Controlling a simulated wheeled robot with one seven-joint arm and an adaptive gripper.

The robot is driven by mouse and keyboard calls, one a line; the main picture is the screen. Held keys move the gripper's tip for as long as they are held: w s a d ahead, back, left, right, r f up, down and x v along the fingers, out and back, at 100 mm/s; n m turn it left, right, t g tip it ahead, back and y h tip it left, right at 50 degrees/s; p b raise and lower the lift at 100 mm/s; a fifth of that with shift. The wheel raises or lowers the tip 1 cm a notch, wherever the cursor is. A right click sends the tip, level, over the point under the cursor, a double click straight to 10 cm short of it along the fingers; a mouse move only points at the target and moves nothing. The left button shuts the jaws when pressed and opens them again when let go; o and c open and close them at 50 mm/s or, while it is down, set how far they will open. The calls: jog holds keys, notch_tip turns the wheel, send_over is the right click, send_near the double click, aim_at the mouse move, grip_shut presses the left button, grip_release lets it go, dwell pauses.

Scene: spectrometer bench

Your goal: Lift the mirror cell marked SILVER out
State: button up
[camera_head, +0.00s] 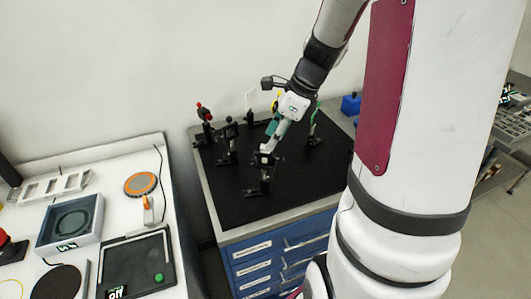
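Several small optic mounts stand on the black breadboard (300,185) on top of the blue drawer cabinet (255,268). One has a red knob (203,112), a black one (228,132) stands beside it, and a green one (314,122) is at the right. No SILVER marking is readable, so I cannot tell which holds that mirror cell. My gripper (266,157) points down at the front middle of the board, over or at a black mount (258,189). Its fingers merge with the dark mount and board, so their opening and any contact are unclear.
A blue block (350,104) stands at the board's back right corner. On the white table at left are a grey box (70,222) with a round recess, an orange-rimmed disc (141,183) and a black tray (137,263). The board's front right is bare.

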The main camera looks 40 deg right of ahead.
aim_at(265, 154)
jog(key=shift+x, duration=1.6)
grip_shut()
